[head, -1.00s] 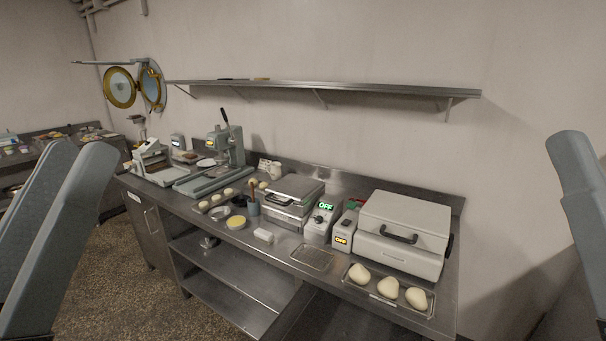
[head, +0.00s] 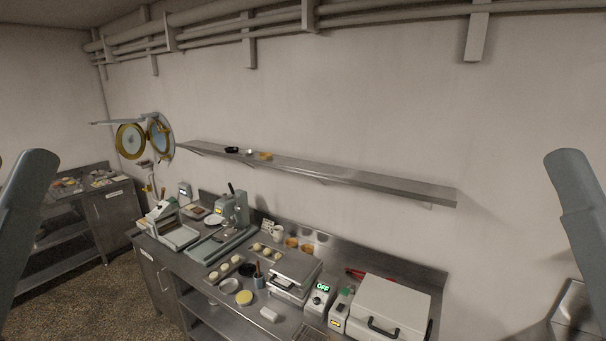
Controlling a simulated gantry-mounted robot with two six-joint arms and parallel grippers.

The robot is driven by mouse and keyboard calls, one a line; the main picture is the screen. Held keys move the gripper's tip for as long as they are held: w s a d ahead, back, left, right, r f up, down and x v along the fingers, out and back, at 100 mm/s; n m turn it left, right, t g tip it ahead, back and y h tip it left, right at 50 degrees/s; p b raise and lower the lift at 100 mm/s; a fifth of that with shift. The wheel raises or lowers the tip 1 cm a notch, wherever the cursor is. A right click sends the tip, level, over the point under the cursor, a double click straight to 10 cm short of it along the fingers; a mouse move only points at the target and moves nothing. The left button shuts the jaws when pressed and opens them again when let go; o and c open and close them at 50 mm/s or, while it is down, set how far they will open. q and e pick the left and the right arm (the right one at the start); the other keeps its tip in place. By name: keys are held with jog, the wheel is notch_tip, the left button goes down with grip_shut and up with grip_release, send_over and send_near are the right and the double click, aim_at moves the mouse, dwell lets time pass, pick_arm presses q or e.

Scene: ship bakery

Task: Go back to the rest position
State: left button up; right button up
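Parts of my two arms show at the sides of the head view, the left arm (head: 27,215) at the left edge and the right arm (head: 582,205) at the right edge. Both are grey links raised in front of the camera and clear of the counter. Neither gripper's fingers are in the picture, so what they hold, if anything, is hidden.
A steel counter (head: 172,288) carries a press (head: 236,207), a closed grill (head: 296,272), a box reading OFF (head: 318,298), a white lidded machine (head: 390,302) and dough balls (head: 224,267). A wall shelf (head: 380,182) hangs above. Open floor (head: 85,290) lies at left.

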pick_arm(q)
jog(key=shift+r, duration=0.5)
pick_arm(e)
jog(key=shift+r, duration=0.5)
pick_arm(q)
notch_tip(320, 180, down, 61)
jog(key=b, duration=6)
jog(key=shift+r+b, duration=0.2)
jog(key=shift+b, duration=0.2)
pick_arm(e)
notch_tip(320, 180, down, 61)
jog(key=shift+r, duration=0.2)
